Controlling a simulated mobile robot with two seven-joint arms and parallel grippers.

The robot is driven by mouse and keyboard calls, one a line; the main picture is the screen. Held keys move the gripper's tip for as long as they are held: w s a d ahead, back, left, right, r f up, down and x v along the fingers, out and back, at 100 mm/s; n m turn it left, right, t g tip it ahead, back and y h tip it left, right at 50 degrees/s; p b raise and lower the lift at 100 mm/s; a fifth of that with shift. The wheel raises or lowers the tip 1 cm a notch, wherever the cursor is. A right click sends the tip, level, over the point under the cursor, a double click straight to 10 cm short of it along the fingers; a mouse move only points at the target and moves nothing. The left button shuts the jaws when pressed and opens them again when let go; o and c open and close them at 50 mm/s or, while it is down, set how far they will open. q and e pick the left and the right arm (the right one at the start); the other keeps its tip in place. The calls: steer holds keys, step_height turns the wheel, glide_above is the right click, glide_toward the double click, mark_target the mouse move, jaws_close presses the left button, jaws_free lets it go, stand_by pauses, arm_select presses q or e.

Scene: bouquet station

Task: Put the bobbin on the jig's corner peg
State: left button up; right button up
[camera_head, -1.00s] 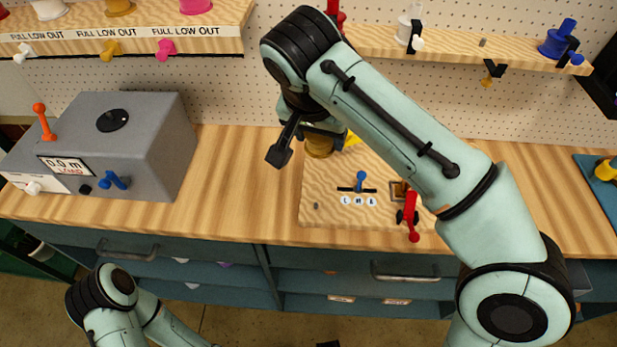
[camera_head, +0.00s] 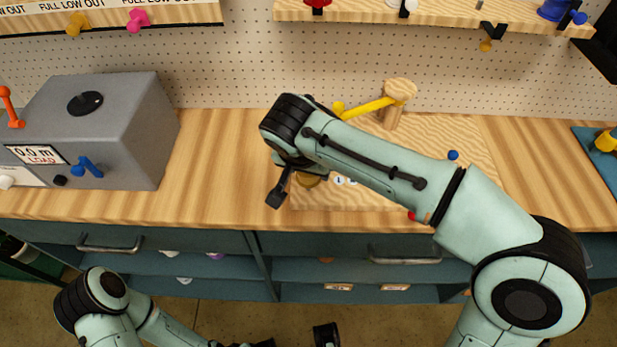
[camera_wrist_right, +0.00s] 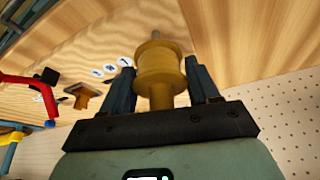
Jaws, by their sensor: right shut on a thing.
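My right gripper (camera_wrist_right: 160,82) is shut on the gold bobbin (camera_wrist_right: 160,62), which sits between its two fingers in the right wrist view. In the head view the bobbin (camera_head: 308,181) shows partly below my right wrist, at the front left corner of the pale wooden jig board (camera_head: 455,135). A small grey peg tip (camera_wrist_right: 156,34) shows just beyond the bobbin's end in the wrist view. I cannot tell whether the bobbin is around the peg or only in line with it. My left gripper (camera_head: 297,340) is partly cut off at the bottom edge; its jaw opening is unclear.
A yellow arm (camera_head: 370,107) on a wooden post stands at the jig's back. A red lever (camera_wrist_right: 30,85) and round letter discs (camera_wrist_right: 110,68) are on the jig. A grey machine (camera_head: 110,130) stands at left. Bench between machine and jig is clear.

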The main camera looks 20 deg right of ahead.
mark_target(309, 177)
steer(key=shift+f+b, duration=0.3)
steer(key=shift+f, duration=1.45)
steer(key=shift+f, duration=0.2)
steer(key=o, duration=1.1)
steer(key=shift+c, duration=0.2)
steer(key=shift+r, duration=0.1)
steer(key=shift+r, duration=0.25)
steer(key=p+v, duration=0.2)
steer(key=v, duration=0.9)
steer(key=shift+r, duration=0.35)
steer(key=shift+s+a, duration=0.1)
